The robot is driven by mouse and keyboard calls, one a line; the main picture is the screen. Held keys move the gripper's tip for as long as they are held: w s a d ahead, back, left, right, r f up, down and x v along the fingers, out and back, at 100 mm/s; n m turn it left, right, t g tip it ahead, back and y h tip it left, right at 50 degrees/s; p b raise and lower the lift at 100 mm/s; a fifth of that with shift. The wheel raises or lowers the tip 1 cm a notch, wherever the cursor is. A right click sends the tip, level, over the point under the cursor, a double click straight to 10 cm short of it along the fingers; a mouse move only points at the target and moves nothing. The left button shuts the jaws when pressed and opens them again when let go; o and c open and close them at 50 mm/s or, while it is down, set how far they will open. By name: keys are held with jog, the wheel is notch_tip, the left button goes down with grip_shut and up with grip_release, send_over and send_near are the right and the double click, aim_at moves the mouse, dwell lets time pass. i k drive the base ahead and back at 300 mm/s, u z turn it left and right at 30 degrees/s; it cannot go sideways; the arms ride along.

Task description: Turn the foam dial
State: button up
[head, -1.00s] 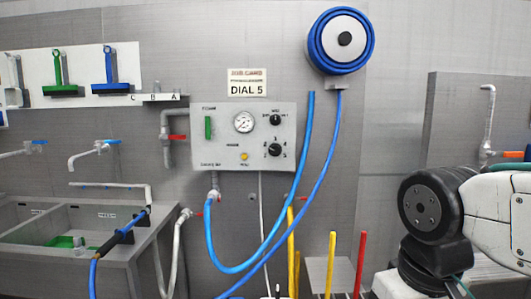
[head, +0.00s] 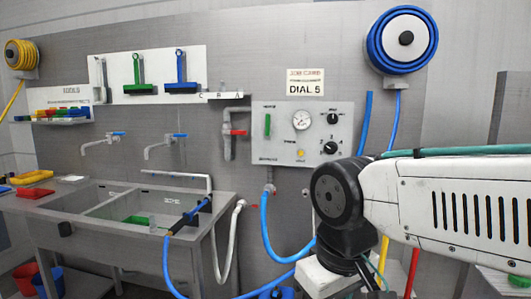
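A grey control panel (head: 277,152) is fixed to the wall right of the sink. It carries two black knobs on its right side: an upper knob (head: 333,118) and a lower dial (head: 330,147) with small numbers around it. The numbers are too small to read surely, as is the setting of the pointer. A job card (head: 306,83) above the panel reads "DIAL 5". My arm reaches in from the right, with its dark joint below and right of the panel. My gripper is not in view.
The panel also has a gauge (head: 302,120), a green switch (head: 267,125) and a yellow light (head: 301,153). A steel sink (head: 105,212) stands left. Brushes hang above it.

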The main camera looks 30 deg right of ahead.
aim_at(331, 147)
jog(key=u, duration=0.75)
jog(key=i, duration=1.85)
jog(key=z, duration=2.15)
